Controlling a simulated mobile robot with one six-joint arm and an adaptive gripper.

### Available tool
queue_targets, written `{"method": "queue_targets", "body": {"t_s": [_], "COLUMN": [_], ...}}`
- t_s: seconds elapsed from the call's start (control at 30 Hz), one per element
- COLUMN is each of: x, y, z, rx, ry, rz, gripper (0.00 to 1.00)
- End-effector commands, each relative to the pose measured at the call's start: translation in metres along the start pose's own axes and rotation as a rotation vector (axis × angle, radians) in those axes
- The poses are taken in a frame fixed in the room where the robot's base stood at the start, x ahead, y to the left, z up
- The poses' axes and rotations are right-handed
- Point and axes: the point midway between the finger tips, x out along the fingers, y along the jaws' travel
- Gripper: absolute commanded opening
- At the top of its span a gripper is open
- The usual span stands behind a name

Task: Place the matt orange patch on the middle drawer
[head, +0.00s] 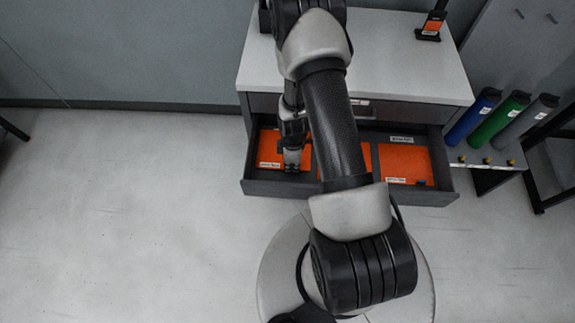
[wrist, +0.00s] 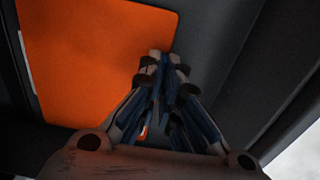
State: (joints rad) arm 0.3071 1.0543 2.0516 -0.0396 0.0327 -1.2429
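Orange patches lie in an open grey drawer (head: 350,194). The left orange patch (head: 268,152) has a small white label. The right orange patch (head: 404,160) also has a label, and a middle orange patch (head: 368,155) is mostly hidden behind my arm. I cannot tell their finishes or read the labels. My gripper (head: 292,166) is down at the left compartment, over the left patch's right side. In the wrist view, my gripper (wrist: 163,75) has its fingers together over the lower right corner of the orange patch (wrist: 95,50). Whether they pinch it is unclear.
The drawer is in a grey cabinet with a white top (head: 405,70). A dark tool (head: 432,22) with an orange label stands on top. The floor (head: 110,220) at left is clear.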

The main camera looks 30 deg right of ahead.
Motion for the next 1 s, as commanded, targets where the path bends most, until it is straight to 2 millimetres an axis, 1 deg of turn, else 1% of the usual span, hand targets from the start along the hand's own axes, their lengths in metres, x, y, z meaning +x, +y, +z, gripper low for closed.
{"method": "queue_targets", "body": {"t_s": [0.03, 0.27, 0.4, 0.43, 0.73, 1.0], "x": [0.0022, 0.0003, 0.0051, 0.0047, 0.0039, 0.0040], "y": [0.0014, 0.0013, 0.0012, 0.0012, 0.0012, 0.0012], "z": [0.0026, 0.0024, 0.0023, 0.0022, 0.0022, 0.0021], "rx": [0.001, -0.001, -0.001, -0.001, -0.001, -0.001], "ry": [0.001, 0.001, 0.000, 0.000, 0.000, 0.000], "rz": [0.002, 0.002, 0.002, 0.002, 0.002, 0.002], "gripper": [0.00, 0.00, 0.00, 0.05, 0.25, 0.25]}}
